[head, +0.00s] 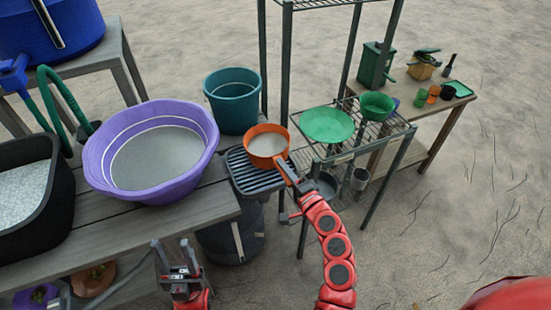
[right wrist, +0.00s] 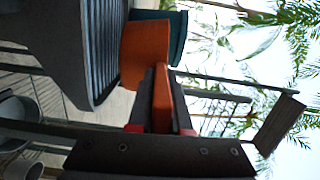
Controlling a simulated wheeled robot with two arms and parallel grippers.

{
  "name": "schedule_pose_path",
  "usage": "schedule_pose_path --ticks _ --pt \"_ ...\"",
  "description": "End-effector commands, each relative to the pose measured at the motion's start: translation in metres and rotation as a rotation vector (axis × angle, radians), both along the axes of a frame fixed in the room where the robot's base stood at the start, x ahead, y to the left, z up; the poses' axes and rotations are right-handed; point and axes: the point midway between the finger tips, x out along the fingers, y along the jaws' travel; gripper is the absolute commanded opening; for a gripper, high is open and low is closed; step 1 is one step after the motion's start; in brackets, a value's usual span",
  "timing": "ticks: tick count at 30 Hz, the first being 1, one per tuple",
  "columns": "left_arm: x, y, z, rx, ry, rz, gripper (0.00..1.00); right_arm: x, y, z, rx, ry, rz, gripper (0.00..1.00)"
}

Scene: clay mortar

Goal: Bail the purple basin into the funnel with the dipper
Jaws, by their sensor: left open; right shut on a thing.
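The purple basin (head: 97,160) stands on the grey wooden bench at the left of the head view, with flat grey contents. The orange dipper (head: 267,129) appears over the slatted grey top, with pale grey contents in its bowl. My right gripper (head: 296,186) is shut on the dipper's handle; the right wrist view shows the orange dipper (right wrist: 146,50) beyond the fingers. A wide green dish-like piece (head: 327,125) and a smaller green bowl-shaped piece (head: 377,103) sit on the wire rack; I cannot tell which is the funnel. My left gripper (head: 178,272) is open and empty below the bench's front edge.
A teal bucket (head: 232,100) stands behind the dipper. A black tub (head: 50,225) with white grains is left of the basin. Metal rack posts (head: 287,60) rise between the bucket and green pieces.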

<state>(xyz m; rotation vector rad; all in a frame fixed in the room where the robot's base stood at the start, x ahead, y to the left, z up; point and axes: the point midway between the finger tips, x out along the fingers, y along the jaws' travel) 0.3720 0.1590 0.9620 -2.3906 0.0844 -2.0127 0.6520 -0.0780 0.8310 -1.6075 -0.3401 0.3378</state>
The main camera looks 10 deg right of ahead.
Motion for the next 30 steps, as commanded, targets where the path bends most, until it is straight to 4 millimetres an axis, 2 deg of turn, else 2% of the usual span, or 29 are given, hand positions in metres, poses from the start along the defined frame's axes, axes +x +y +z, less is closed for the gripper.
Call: schedule_pose_path --ticks 5,12,14,21,24,30 --pt "0.0 0.0 -0.007 0.0 0.001 0.0 0.5 0.003 -0.008 0.0 -0.115 -0.045 -0.002 0.0" --pt "0.0 0.0 -0.024 0.0 0.001 0.0 0.5 0.009 -0.027 -0.004 -0.437 -0.147 0.004 0.0" --pt "0.0 0.0 -0.009 0.0 0.001 0.0 0.5 0.008 -0.023 0.008 -0.528 -0.176 0.008 0.0" --pt "0.0 0.0 0.028 0.0 0.0 0.0 0.5 0.006 -0.016 0.029 -0.91 -0.301 0.011 0.0" --pt "0.0 0.0 0.031 0.0 0.0 0.0 0.5 0.001 -0.003 0.029 -1.088 -0.361 0.01 0.0" --pt "0.0 0.0 0.034 0.0 0.001 0.0 0.5 -0.004 0.011 0.03 -1.324 -0.437 0.008 0.0"
